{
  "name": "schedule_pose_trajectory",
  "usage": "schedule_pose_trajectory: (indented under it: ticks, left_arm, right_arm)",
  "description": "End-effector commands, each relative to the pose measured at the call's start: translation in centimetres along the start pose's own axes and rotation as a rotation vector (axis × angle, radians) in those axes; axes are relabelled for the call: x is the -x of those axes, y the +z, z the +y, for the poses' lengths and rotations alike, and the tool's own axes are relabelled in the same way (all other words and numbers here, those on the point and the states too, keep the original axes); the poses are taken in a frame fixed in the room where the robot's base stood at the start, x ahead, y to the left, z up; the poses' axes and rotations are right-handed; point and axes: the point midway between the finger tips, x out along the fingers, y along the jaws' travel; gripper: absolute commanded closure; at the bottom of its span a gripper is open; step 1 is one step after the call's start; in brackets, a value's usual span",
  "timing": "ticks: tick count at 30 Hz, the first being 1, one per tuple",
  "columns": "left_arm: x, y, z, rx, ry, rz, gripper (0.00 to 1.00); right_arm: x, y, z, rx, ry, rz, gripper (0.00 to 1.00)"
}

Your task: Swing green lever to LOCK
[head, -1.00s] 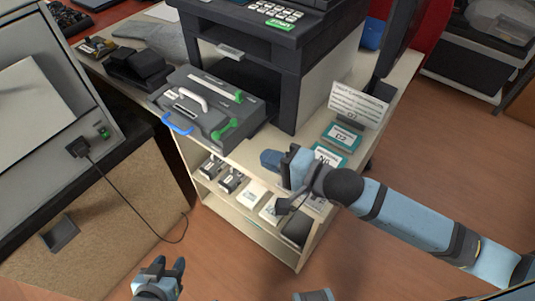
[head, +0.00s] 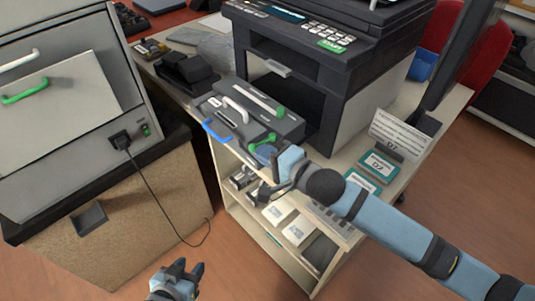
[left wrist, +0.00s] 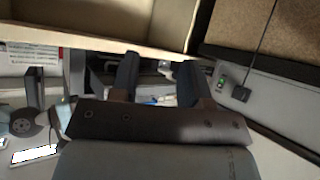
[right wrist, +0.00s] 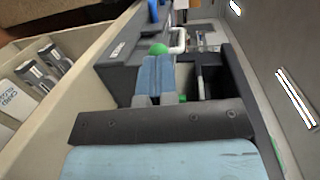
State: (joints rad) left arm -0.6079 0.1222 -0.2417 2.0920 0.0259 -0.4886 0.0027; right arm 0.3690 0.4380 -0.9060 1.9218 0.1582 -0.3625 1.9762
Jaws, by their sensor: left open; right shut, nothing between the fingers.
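The dark grey toner unit (head: 292,127) lies at the front of the printer shelf, with a white handle (head: 236,109) and a blue handle (head: 216,131). The green lever (head: 263,141) is on its near right end. In the right wrist view a green knob (right wrist: 158,48) shows just beyond my fingertips. My right gripper (head: 268,156) is shut and empty, right at the lever's near side; I cannot tell if it touches. It also shows in the right wrist view (right wrist: 155,75). The LOCK marking is not readable. My left gripper (head: 182,270) is open and empty, low over the floor.
The printer (head: 300,75) stands behind the unit. Boxes and cartridges (head: 277,212) fill the lower shelf. A grey cabinet (head: 60,150) with a plugged cable (head: 122,141) stands at left.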

Motion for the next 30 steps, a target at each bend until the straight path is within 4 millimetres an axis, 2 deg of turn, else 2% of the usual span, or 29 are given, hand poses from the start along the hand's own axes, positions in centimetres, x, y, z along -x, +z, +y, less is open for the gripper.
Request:
schedule_pose_trajectory:
  ticks: [11,16,24,30]
  left_arm:
    - [0.5,-0.4,0.0,0.007,0.001,-0.014,0.57]
    - [1.2,-1.2,0.0,0.015,-0.001,-0.021,0.57]
    - [0.8,-0.2,-0.3,0.022,-0.005,-0.04,0.57]
    - [0.8,-0.6,-0.2,0.025,-0.006,-0.033,0.57]
  right_arm:
    - [-0.8,0.6,-0.5,-0.022,-0.008,0.105,1.0]
    - [-1.3,0.5,-0.7,-0.024,0.001,0.142,1.0]
    - [-1.6,0.5,-0.2,-0.018,0.0,0.14,1.0]
    - [-1.6,0.5,-0.2,-0.018,0.0,0.139,1.0]
